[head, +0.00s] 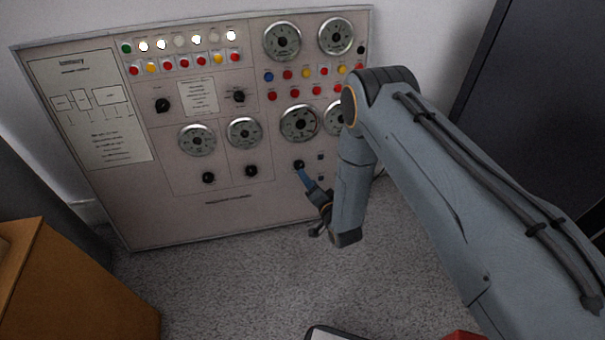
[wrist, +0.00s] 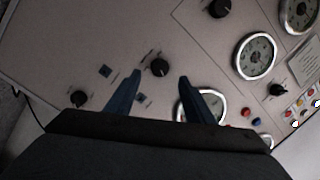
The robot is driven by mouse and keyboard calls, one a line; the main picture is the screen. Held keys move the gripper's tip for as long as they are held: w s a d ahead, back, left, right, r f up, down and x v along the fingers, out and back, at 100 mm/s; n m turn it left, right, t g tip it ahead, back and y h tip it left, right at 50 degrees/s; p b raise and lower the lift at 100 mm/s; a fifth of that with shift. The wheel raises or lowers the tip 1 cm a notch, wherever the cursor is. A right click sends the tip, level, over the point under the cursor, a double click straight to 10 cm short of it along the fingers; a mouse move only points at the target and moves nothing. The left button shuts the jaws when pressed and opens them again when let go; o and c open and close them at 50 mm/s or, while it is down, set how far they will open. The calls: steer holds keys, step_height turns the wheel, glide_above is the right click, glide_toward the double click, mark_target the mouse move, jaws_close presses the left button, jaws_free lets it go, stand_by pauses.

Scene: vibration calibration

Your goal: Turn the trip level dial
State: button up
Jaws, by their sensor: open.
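A pale control panel (head: 232,190) stands against the wall and carries several black dials; their labels are too small to read, so I cannot tell which one is named trip level. My gripper (head: 301,171) is at one black dial (head: 299,163) in the lower right of the panel, below a large round gauge. In the wrist view my gripper (wrist: 160,77) is open, with a blue finger on each side of this black dial (wrist: 160,67). The dial has a white pointer mark. Whether the fingers touch it I cannot tell.
Another black dial (head: 251,170) sits to the left on the panel, and a further one (wrist: 78,98) shows at lower left in the wrist view. Round gauges (head: 300,123) and coloured buttons (head: 287,74) lie above. A wooden cabinet (head: 85,290) stands at lower left.

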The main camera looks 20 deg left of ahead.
mark_target(300, 167)
steer(key=b+x, duration=0.1)
steer(key=x, duration=0.6)
steer(key=shift+b, duration=0.3)
steer(key=c, duration=1)
